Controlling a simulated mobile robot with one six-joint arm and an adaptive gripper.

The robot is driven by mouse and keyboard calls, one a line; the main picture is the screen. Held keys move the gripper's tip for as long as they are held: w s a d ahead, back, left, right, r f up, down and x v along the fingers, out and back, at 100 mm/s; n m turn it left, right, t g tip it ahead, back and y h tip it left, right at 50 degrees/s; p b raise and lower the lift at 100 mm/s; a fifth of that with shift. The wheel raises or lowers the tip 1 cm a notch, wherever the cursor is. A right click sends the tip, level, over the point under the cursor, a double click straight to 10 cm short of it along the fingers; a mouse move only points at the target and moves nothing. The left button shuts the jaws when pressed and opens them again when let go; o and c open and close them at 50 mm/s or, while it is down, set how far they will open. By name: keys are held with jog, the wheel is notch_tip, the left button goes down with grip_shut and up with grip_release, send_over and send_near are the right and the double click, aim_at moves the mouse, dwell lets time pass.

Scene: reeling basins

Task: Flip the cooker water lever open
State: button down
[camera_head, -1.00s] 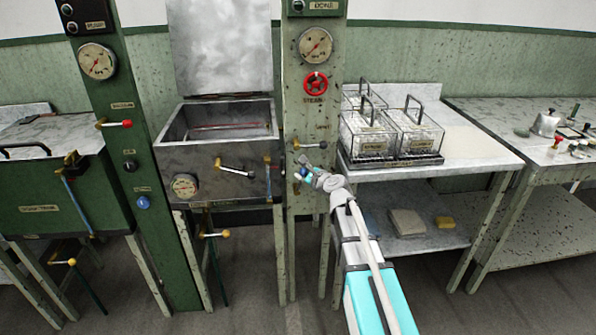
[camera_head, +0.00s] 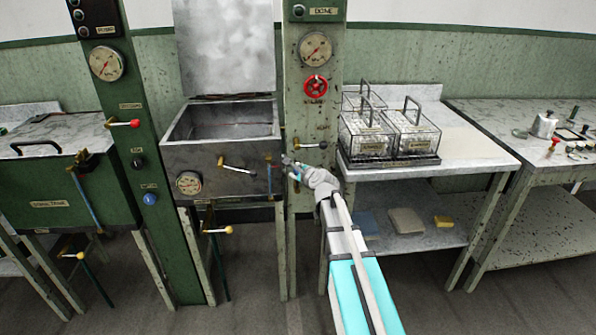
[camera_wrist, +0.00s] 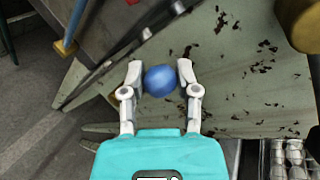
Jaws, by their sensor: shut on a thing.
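The blue ball knob (camera_wrist: 160,81) of the water lever sits between the two fingers of my gripper (camera_wrist: 160,76) in the wrist view. The fingers are shut on it, one on each side. In the head view my gripper (camera_head: 290,164) reaches the pale speckled post (camera_head: 303,200), just right of the steel cooker basin (camera_head: 205,158). It covers the knob there, and the lever's angle is hard to tell.

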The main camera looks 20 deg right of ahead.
jog(key=shift+s+f, duration=0.1)
jog(key=shift+s, duration=0.05)
jog(key=shift+c, duration=2.3)
grip_release()
jog(key=shift+o, duration=0.6)
